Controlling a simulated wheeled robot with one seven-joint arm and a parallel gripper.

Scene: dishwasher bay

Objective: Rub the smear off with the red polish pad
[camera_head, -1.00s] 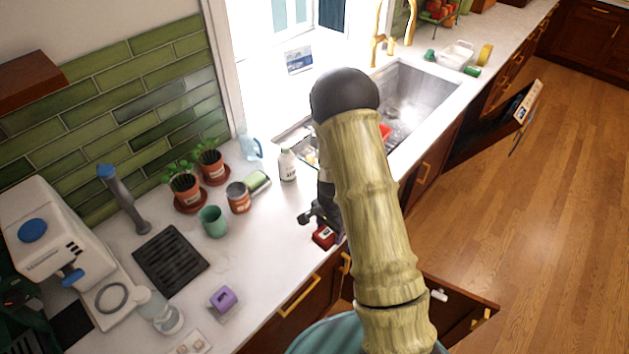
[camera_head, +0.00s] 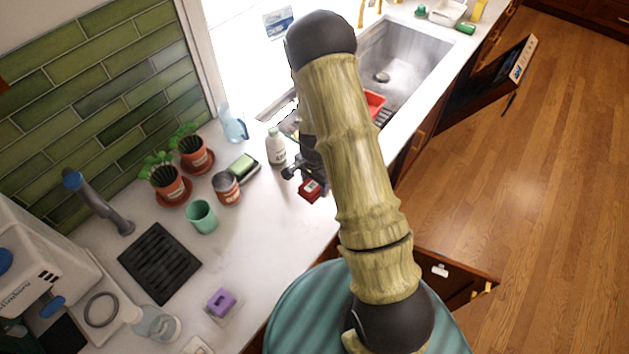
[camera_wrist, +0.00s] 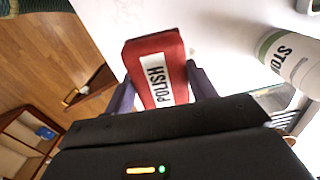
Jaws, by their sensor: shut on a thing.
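The red polish pad (camera_head: 310,191), lettered POLISH, is held in my gripper (camera_head: 300,176) near the counter's front edge, close to the white bottle. In the wrist view the pad (camera_wrist: 150,52) sits between the two fingers of my gripper (camera_wrist: 160,84), which are shut on its sides. The white counter shows beyond the pad. Whether the pad touches the counter I cannot tell.
A white bottle (camera_head: 276,148) stands beside the gripper. A green-topped sponge (camera_head: 243,165), a can (camera_head: 227,187), a green cup (camera_head: 201,217) and potted plants stand left. A purple block (camera_head: 221,303) lies nearer. The sink (camera_head: 405,60) is beyond. A drawer (camera_head: 455,275) is open below.

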